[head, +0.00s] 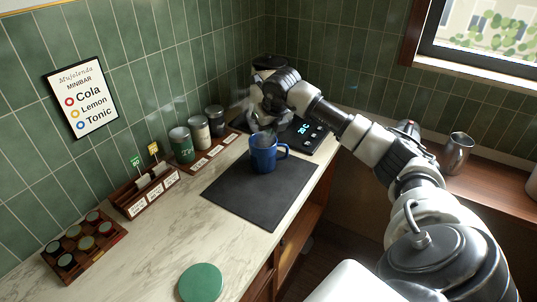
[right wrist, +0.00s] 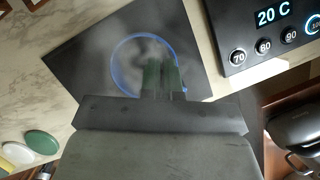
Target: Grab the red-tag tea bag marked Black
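No red-tag tea bag shows in either view. A wooden tea rack (head: 133,201) on the counter holds a bag with a green tag (head: 135,161) and one with a yellow tag (head: 153,149); its small labels are too small to read. A blue mug (head: 264,158) stands upright on a dark mat (head: 240,200). My right gripper (head: 267,130) is just above the mug. In the right wrist view its two fingers (right wrist: 161,80) are close together over the mug's blue rim (right wrist: 113,72), with nothing clearly visible between them. My left gripper is out of view.
Several canisters (head: 181,145) stand behind the tea rack. A capsule tray (head: 84,246) is at front left, and a green round lid (head: 200,283) lies at the front edge. A black control panel (head: 307,133) is behind the mug. A metal pitcher (head: 456,153) stands on the right ledge.

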